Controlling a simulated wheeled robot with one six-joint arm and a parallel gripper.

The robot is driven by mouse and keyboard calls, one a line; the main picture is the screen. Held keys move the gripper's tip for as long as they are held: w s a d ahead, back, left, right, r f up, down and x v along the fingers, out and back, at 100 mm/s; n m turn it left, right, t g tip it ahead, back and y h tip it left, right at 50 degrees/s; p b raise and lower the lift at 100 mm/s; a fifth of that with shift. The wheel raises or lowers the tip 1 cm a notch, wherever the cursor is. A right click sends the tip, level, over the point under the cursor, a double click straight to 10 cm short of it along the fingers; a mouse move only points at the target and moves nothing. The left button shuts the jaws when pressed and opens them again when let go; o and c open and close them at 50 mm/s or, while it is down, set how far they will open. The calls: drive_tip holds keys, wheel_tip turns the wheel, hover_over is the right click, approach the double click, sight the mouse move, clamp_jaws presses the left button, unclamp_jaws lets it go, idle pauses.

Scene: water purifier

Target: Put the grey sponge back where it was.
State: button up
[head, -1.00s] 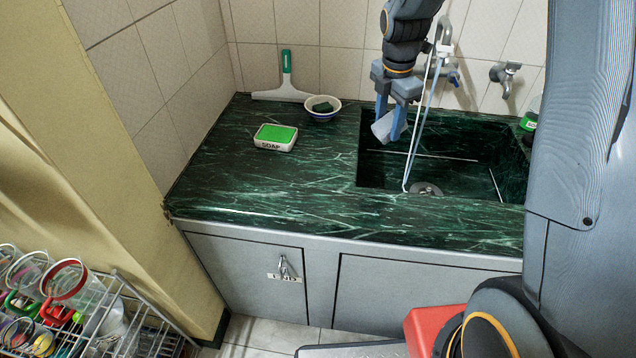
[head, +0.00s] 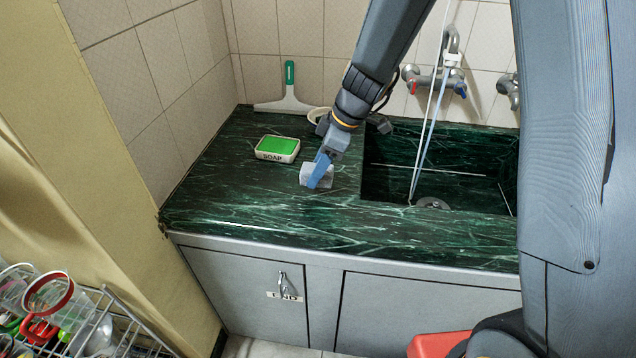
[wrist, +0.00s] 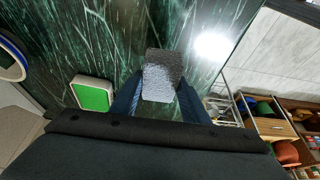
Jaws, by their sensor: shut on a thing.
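The grey sponge (head: 316,175) is a small light grey block, held between the blue fingers of my gripper (head: 322,170). In the head view it is at or just above the green marble counter (head: 240,205), left of the sink and right of the soap dish; I cannot tell whether it touches the counter. In the wrist view the sponge (wrist: 163,76) shows between the two fingertips of my gripper (wrist: 158,95), with its far end sticking out past them.
The soap dish with a green top (head: 278,148) stands left of the sponge. A white bowl (head: 316,113) is partly hidden behind my arm. A squeegee (head: 289,90) leans at the back wall. The sink (head: 450,170) lies to the right. The counter's front left is clear.

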drive_tip(key=shift+f+p, duration=0.35)
drive_tip(key=shift+f, duration=1.95)
drive_tip(key=shift+f, duration=0.15)
drive_tip(key=o, duration=1)
drive_tip(key=shift+c, duration=0.2)
drive_tip(key=shift+d+r, duration=0.15)
drive_tip(key=shift+r, duration=0.35)
drive_tip(key=b+v, duration=0.2)
drive_tip(key=v, duration=0.9)
drive_tip(key=shift+b, duration=0.3)
drive_tip(key=s+d+f+m+h, duration=0.1)
drive_tip(key=s+d+m+h, duration=0.1)
drive_tip(key=s+d+m, duration=0.4)
drive_tip(key=s+d+f+m+h, duration=0.2)
drive_tip(key=s+d+m, duration=0.4)
drive_tip(key=s+m, duration=0.3)
drive_tip(key=s, duration=0.2)
drive_tip(key=shift+s+d+f+m, duration=0.3)
drive_tip(key=shift+s+d, duration=0.05)
drive_tip(key=shift+d, duration=0.05)
